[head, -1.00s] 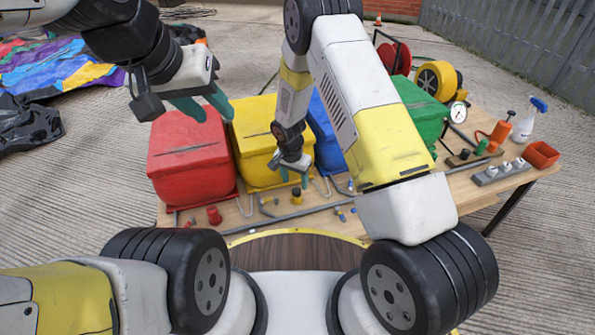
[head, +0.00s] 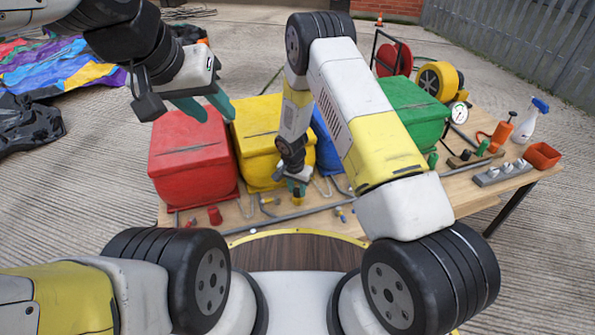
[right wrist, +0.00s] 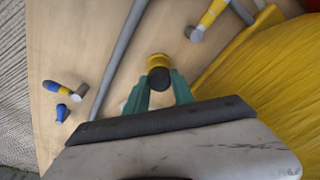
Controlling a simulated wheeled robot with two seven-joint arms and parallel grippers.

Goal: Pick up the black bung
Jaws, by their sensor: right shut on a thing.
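The black bung (right wrist: 159,79) is a short dark round plug at a yellow collar (right wrist: 158,61), between the green fingertips of my right gripper (right wrist: 160,87) in the right wrist view. The fingers are shut on the bung. In the head view my right gripper (head: 297,185) points down at the table's near part, and the yellow collar (head: 298,200) shows just below it. The bung is mostly hidden there by the fingers. I cannot tell whether the bung is still seated in the collar. My left gripper (head: 206,106) is open and empty, high in front of the red box.
Red (head: 188,160), yellow (head: 260,170) and green (head: 412,110) boxes stand on the wooden table (head: 235,215), with a blue one partly hidden. A grey pipe (right wrist: 120,55) runs beside the collar. A red bung (head: 215,215) stands left of it.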

